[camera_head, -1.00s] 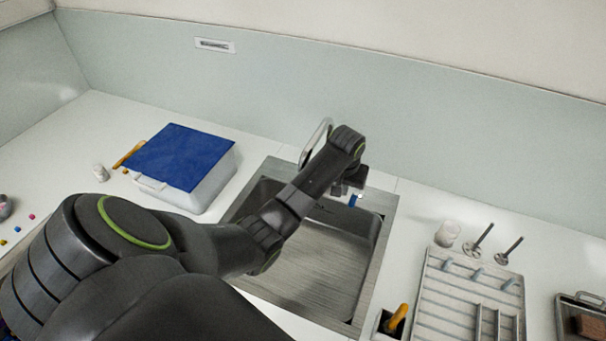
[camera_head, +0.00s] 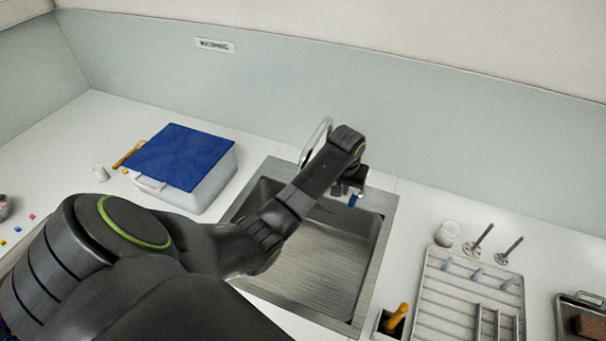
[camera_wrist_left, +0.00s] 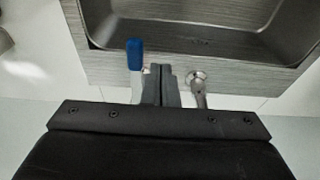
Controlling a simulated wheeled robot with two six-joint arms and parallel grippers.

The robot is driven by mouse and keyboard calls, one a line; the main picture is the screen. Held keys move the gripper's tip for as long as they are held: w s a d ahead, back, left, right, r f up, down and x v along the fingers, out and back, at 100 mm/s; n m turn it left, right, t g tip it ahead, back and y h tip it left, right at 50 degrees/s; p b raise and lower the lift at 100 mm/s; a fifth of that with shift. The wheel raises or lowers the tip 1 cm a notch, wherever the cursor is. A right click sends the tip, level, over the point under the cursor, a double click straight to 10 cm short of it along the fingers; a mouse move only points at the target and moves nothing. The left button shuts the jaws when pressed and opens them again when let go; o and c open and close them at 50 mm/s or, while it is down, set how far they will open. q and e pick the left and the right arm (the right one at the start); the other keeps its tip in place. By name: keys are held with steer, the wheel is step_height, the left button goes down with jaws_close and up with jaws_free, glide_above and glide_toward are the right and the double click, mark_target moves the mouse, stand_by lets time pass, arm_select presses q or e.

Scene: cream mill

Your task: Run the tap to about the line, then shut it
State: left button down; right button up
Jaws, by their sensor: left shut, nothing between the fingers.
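The tap's curved metal spout (camera_head: 314,143) rises behind the sink, partly hidden by my left arm. The tap's blue-tipped lever shows in the head view (camera_head: 353,200) and in the left wrist view (camera_wrist_left: 135,55). My left gripper (camera_wrist_left: 161,72) is shut and empty. In the left wrist view it lies between the lever on the left and the metal tap base (camera_wrist_left: 197,80) on the right, close beside the lever. I cannot tell whether it touches the lever. The steel sink (camera_head: 375,285) has a bare basin where it shows. I see no water stream and no fill line. My right gripper is out of view.
A white bin with a blue lid (camera_head: 182,156) stands left of the sink. A white drying rack (camera_head: 435,290), a white cup (camera_head: 446,233) and two metal stemmed pieces (camera_head: 506,251) are at the right. An orange-handled tool (camera_head: 397,318) stands in a holder by the sink's front right.

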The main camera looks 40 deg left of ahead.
arm_select(q)
steer(key=shift+f, duration=0.2)
stand_by(0.4)
step_height(320, 180, down, 4)
steer(key=shift+r+b, duration=0.15)
steer(key=shift+b, duration=0.4)
steer(key=shift+d, duration=0.15)
stand_by(0.3)
